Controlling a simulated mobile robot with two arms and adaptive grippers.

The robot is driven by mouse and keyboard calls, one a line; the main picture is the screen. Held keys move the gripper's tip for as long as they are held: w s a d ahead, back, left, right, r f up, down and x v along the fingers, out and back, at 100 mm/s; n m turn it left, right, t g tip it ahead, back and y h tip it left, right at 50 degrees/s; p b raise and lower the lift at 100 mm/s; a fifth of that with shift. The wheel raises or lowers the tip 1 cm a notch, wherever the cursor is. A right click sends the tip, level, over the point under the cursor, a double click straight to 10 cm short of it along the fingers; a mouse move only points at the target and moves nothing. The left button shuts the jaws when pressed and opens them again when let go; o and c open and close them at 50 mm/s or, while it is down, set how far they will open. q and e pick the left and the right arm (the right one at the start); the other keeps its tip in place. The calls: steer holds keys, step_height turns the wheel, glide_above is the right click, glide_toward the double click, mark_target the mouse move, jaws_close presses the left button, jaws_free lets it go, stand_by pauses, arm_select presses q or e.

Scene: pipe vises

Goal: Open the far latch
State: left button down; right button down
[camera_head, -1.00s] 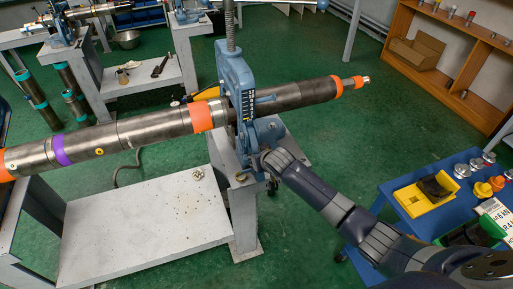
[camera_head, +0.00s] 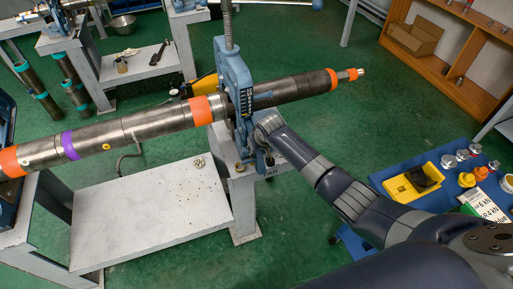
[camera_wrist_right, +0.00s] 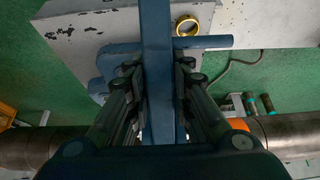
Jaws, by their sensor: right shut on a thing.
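A blue pipe vise (camera_head: 232,72) stands upright on a white bench and surrounds a long grey pipe (camera_head: 155,123). My right gripper reaches the near right side of the vise in the head view, where its fingers are mostly hidden by the wrist. In the right wrist view, my right gripper (camera_wrist_right: 158,80) is shut on a blue upright bar (camera_wrist_right: 157,25) of the vise, one finger on each side. A blue rod (camera_wrist_right: 212,42) and a hooked blue part (camera_wrist_right: 108,62) show beside it. I cannot tell which part is the latch. My left gripper is not in view.
The pipe has orange bands and a purple band (camera_head: 68,146). A white shelf (camera_head: 150,215) lies below it. A blue table (camera_head: 412,195) at right holds a yellow tray (camera_head: 397,188) and several small parts. A wooden shelf unit (camera_head: 465,90) stands at back right.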

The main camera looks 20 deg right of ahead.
steer(key=c, duration=1.4)
jaws_free()
steer(key=v, duration=1.2)
